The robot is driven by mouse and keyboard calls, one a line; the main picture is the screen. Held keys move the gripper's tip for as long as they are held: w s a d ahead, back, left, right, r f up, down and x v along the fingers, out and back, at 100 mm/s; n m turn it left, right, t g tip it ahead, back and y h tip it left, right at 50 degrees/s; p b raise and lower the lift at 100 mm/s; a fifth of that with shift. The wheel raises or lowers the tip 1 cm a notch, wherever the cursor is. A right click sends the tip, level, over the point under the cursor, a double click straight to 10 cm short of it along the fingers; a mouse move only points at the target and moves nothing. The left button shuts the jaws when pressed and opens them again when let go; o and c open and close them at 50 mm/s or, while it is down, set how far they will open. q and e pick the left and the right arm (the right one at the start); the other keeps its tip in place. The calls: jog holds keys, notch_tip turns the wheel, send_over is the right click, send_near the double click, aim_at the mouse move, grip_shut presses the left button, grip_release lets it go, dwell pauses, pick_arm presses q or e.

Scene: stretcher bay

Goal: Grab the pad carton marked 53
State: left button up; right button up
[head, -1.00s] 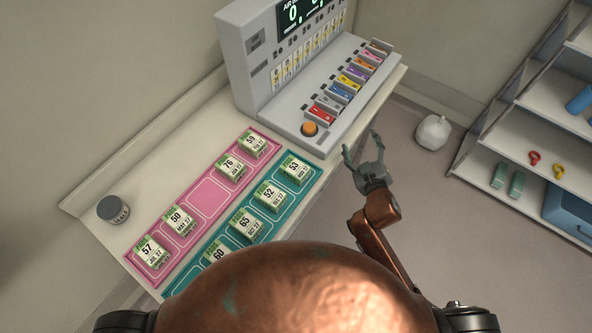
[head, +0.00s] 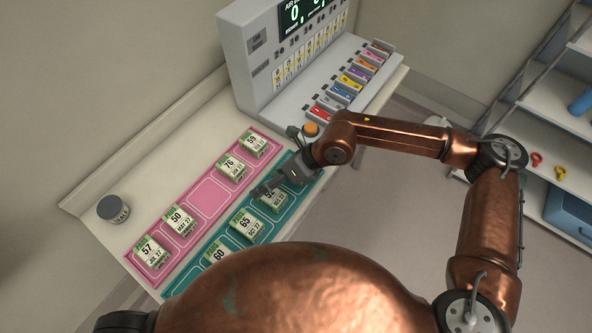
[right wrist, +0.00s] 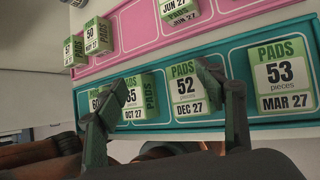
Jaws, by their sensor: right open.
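The pad carton marked 53 (right wrist: 286,74) is a small white and green box, dated MAR 27, on the teal mat. It shows at the right of the right wrist view. In the head view my right arm hides it. My right gripper (head: 268,184) is open and empty over the teal mat, by the carton marked 52 (head: 273,202). In the right wrist view carton 52 (right wrist: 188,88) shows between the fingers of the gripper (right wrist: 158,92), and carton 53 lies to the right of the right finger. My left gripper is out of view.
Cartons 65 (head: 246,225) and 60 (head: 219,252) share the teal mat (head: 201,267). The pink mat (head: 208,196) holds several more, with one empty slot. A jar (head: 113,209) stands at left. A grey console (head: 246,65) with an orange button (head: 311,129) stands behind.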

jog(key=w+d+t+h, duration=0.1)
jog(key=w+d, duration=0.1)
jog(key=d, duration=0.1)
jog(key=w+d+f+h, duration=0.1)
jog(key=w+d+h, duration=0.1)
jog(key=w+d, duration=0.1)
jog(key=w+d+t+h, duration=0.1)
jog(key=w+d, duration=0.1)
jog(key=d, duration=0.2)
jog(key=shift+w+f+t, duration=0.3)
jog(key=shift+w+f, duration=0.05)
jog(key=shift+w+d+f+h, duration=0.1)
jog(key=shift+w+f+h, duration=0.05)
jog(key=shift+f+h, duration=0.2)
jog(key=x, duration=0.7)
jog(key=shift+r, duration=0.15)
jog(key=c, duration=1.4)
